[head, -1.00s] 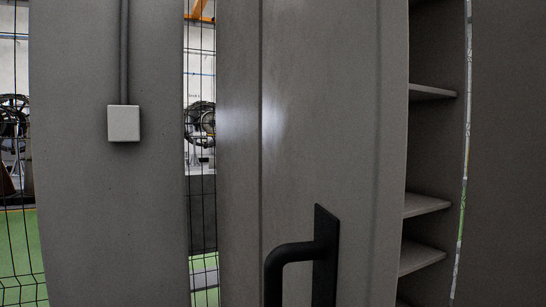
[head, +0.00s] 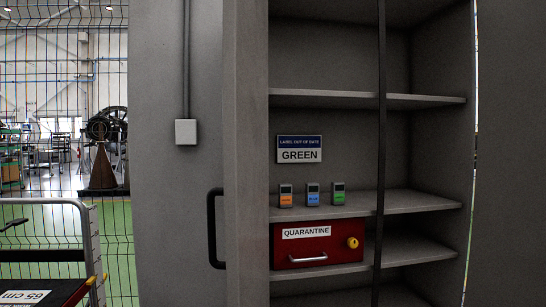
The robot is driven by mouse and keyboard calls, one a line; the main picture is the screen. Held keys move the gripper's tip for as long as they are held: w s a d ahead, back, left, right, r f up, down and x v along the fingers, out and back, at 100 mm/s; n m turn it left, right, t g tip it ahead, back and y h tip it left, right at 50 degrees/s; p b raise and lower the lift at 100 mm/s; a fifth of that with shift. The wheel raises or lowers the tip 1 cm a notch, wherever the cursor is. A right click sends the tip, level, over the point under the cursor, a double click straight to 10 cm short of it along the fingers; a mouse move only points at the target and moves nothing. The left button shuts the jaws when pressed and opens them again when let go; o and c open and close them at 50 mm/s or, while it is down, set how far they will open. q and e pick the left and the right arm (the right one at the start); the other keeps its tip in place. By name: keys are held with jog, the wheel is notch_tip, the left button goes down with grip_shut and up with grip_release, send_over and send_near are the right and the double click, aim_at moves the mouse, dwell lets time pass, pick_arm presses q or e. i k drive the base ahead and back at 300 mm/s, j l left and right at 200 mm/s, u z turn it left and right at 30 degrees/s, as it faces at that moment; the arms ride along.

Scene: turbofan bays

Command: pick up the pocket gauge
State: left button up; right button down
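Three small pocket gauges stand side by side on a middle shelf of the grey cabinet: one with an orange label (head: 285,196), one with a blue label (head: 312,195), one with a green label (head: 338,194). A sign (head: 299,149) on the cabinet's back wall above them reads "LABEL OUT OF DATE" and "GREEN". A red box (head: 318,258) marked "QUARANTINE" sits on the shelf below; it has a silver handle and a yellow round fitting. Neither of my grippers shows in the head view.
The cabinet door (head: 245,120) with a black handle (head: 213,230) stands left of the opening. A dark vertical bar (head: 381,100) crosses the opening, right of the gauges. A cart (head: 92,245) stands at lower left before a mesh fence (head: 55,100).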

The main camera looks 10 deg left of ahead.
aim_at(312, 189)
jog(key=i+l+u, duration=0.25)
jog(key=i+l, duration=0.2)
jog(key=l, duration=0.25)
jog(key=i+l+u, duration=0.15)
jog(key=l, duration=0.25)
jog(key=i+l+u, duration=0.1)
jog(key=i+l, duration=0.15)
jog(key=l, duration=0.15)
